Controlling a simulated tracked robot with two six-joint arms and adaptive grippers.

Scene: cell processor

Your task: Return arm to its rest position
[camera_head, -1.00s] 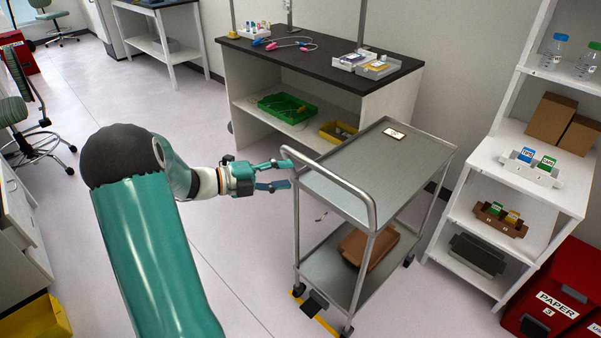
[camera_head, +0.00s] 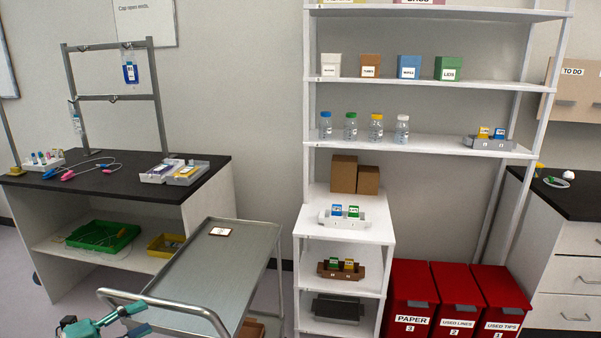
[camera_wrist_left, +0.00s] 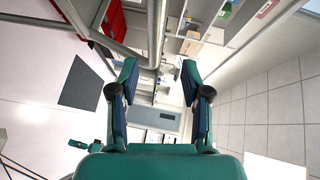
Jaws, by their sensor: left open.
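My left gripper (camera_head: 112,325) shows at the bottom left of the head view, beside the handle end of the steel cart (camera_head: 250,240). Its teal fingers are apart and hold nothing. In the left wrist view the two fingers of this gripper (camera_wrist_left: 157,80) stand wide apart, with a grey metal bar (camera_wrist_left: 155,35) beyond them. I cannot tell whether the gripper touches the cart. Most of the left arm is below the head view's edge. My right gripper is not in view.
A small framed card (camera_head: 220,232) lies on the cart top. A dark-topped bench (camera_head: 125,190) stands at the left. White shelves (camera_head: 340,233) with bottles and boxes stand behind the cart, with red bins (camera_head: 408,285) at the right.

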